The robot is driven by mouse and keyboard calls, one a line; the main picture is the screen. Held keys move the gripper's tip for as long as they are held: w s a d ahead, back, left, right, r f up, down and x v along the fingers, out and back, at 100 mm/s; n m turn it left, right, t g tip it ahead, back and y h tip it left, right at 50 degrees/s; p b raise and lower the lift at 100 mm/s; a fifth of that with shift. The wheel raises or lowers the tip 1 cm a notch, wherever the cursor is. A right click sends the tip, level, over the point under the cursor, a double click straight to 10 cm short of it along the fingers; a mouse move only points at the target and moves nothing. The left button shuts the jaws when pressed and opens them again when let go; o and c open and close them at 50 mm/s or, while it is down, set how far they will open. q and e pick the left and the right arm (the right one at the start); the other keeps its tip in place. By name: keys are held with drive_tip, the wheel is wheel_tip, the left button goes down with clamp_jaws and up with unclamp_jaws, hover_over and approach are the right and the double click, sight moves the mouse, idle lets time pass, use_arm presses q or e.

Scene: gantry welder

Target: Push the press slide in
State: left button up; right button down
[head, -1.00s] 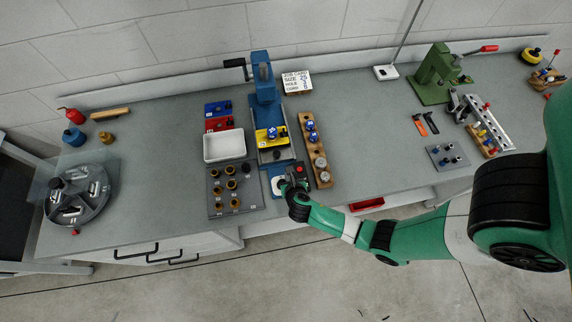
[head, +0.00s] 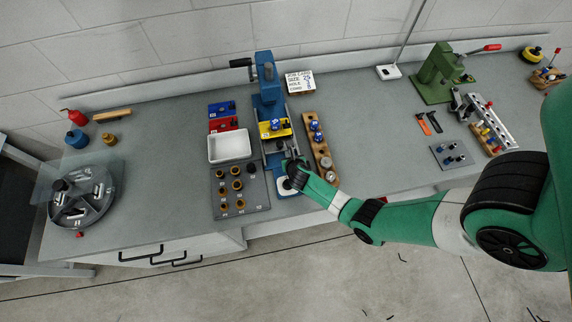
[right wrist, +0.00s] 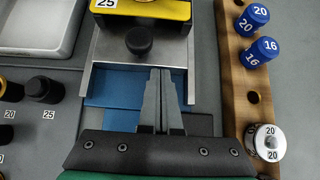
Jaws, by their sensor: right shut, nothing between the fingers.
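The blue press (head: 268,88) stands at the middle back of the bench. Its metal slide (right wrist: 108,48) carries a yellow block (head: 274,129) labelled 25 and has a black knob (right wrist: 139,40) near its front. In the head view my right gripper (head: 292,166) is over the front of the press base. In the right wrist view it (right wrist: 160,74) is shut and empty, with its fingertips by the slide's front edge, slightly right of the knob. I cannot tell whether they touch the slide. My left gripper is not in view.
A wooden rack (head: 321,150) with blue and metal pieces stands close on the right. A white tray (head: 230,147) and a grey plate (head: 241,190) with several brown and black pieces lie on the left.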

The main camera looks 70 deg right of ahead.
sight(284, 135)
drive_tip(key=w+d+b, duration=0.1)
drive_tip(key=w+d, duration=0.1)
drive_tip(key=shift+w+d, duration=0.25)
drive_tip(key=shift+d, duration=0.05)
drive_tip(key=d, duration=0.1)
drive_tip(key=w+d+b, duration=0.1)
drive_tip(key=d, duration=0.1)
drive_tip(key=w+d, duration=0.1)
drive_tip(key=shift+d+f+b, duration=0.1)
drive_tip(key=shift+d+b, duration=0.25)
drive_tip(key=shift+b, duration=0.05)
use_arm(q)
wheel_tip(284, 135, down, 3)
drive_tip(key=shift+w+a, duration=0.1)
use_arm(e)
drive_tip(key=shift+w, duration=0.1)
drive_tip(key=shift+d, duration=0.1)
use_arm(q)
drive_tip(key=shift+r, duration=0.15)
use_arm(e)
drive_tip(key=shift+r, duration=0.2)
